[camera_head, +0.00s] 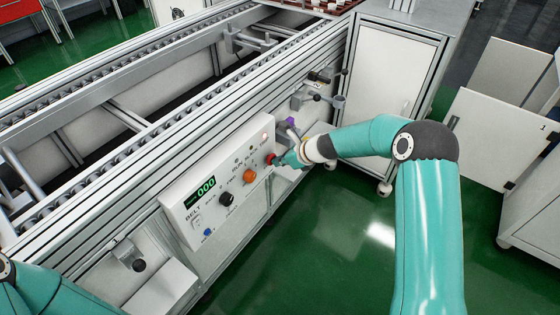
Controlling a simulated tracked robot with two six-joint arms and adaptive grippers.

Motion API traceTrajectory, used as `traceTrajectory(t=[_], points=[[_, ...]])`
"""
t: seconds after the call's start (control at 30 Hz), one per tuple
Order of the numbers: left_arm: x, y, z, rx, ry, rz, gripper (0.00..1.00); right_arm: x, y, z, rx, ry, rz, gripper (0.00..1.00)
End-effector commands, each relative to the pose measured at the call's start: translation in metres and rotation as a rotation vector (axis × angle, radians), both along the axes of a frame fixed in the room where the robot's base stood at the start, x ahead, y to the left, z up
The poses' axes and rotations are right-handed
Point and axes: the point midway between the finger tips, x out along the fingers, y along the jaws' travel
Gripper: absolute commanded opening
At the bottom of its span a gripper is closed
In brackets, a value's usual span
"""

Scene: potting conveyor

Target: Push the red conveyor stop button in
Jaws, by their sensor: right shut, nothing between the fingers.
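The red stop button (270,159) sits at the right end of the white control box (181,201) on the conveyor's side. My right gripper (277,160) is shut and empty, with its tip at the red button from the right. The tip covers part of the button, and I cannot tell whether it presses it in or only touches it. The green display (206,188) on the box reads 000. Of my left arm only a teal link shows in the lower left corner; its gripper is out of view.
The control box also carries an orange knob (249,177), a black knob (226,199) and a small blue button (208,232). Metal brackets (318,98) jut from the conveyor rail right of the box. A white cabinet (388,75) stands behind my right arm. Green floor (300,255) is clear in front.

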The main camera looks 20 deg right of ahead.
Motion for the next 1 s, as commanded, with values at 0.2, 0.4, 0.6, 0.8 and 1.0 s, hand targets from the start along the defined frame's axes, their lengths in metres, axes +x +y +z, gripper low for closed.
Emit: traceTrajectory(t=[0.2, 0.4, 0.6, 0.8, 1.0], points=[[0.0, 0.0, -0.006, 0.0, 0.0, 0.0, 0.4, -0.005, -0.002, 0.0, 0.002, -0.005, 0.005, 0.0], [0.0, 0.0, -0.012, 0.0, 0.001, 0.0, 0.4, -0.024, -0.019, 0.005, 0.0, -0.005, 0.008, 0.0], [0.0, 0.0, 0.002, 0.0, -0.001, 0.0, 0.4, -0.052, -0.039, 0.041, 0.0, -0.004, 0.006, 0.0], [0.0, 0.0, 0.01, 0.0, 0.0, 0.0, 0.4, -0.07, -0.049, 0.063, 0.0, -0.003, 0.011, 0.0], [0.0, 0.0, 0.012, 0.0, 0.0, 0.0, 0.4, -0.078, -0.053, 0.07, 0.001, -0.002, 0.017, 0.0]])
